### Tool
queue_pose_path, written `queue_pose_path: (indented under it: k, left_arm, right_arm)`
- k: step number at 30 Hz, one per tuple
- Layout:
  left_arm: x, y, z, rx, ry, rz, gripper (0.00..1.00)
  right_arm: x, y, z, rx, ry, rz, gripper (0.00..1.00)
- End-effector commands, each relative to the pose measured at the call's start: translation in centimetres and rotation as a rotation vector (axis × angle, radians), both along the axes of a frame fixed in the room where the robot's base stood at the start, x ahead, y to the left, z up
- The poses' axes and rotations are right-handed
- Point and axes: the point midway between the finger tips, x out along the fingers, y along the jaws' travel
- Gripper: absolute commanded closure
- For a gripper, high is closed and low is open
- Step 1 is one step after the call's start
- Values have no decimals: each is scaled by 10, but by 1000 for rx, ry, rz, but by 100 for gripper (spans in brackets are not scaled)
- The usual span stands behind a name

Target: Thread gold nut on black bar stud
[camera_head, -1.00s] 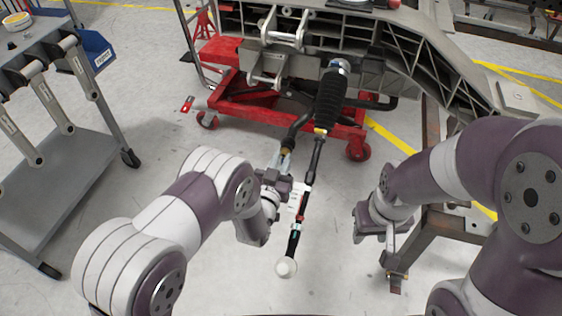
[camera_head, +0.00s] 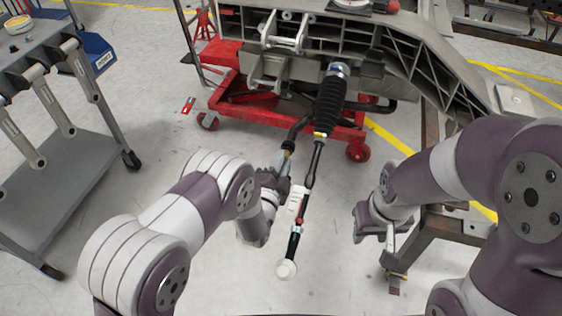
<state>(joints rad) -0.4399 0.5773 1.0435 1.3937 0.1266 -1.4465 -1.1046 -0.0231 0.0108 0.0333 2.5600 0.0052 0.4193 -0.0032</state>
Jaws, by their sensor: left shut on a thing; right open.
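The black bar (camera_head: 300,127) is a short curved dark bar coming from the chassis beside the ribbed boot, its lower end pointing toward my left gripper. My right gripper (camera_head: 374,227) is open and empty, well to the right and apart from the bar.
A long black rod (camera_head: 316,158) with a white round end (camera_head: 286,269) runs down from the ribbed black boot (camera_head: 329,103), just right of my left gripper. A red lift (camera_head: 240,108) stands under the chassis (camera_head: 398,48). A grey cart (camera_head: 62,165) is at left.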

Motion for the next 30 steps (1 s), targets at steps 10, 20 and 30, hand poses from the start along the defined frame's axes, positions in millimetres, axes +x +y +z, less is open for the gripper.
queue_pose_path:
  k: [10, 20, 30]
  left_arm:
    - [-1, 1, -2, 115, -33, 0, 100]
    - [0, 1, -1, 385, -119, 0, 51]
    - [-15, 5, 2, 382, -117, -2, 51]
  right_arm:
    - [0, 0, 1, 0, 0, 0, 57]
    - [0, 0, 5, 0, 0, 0, 57]
    - [0, 0, 15, 0, 0, 0, 57]
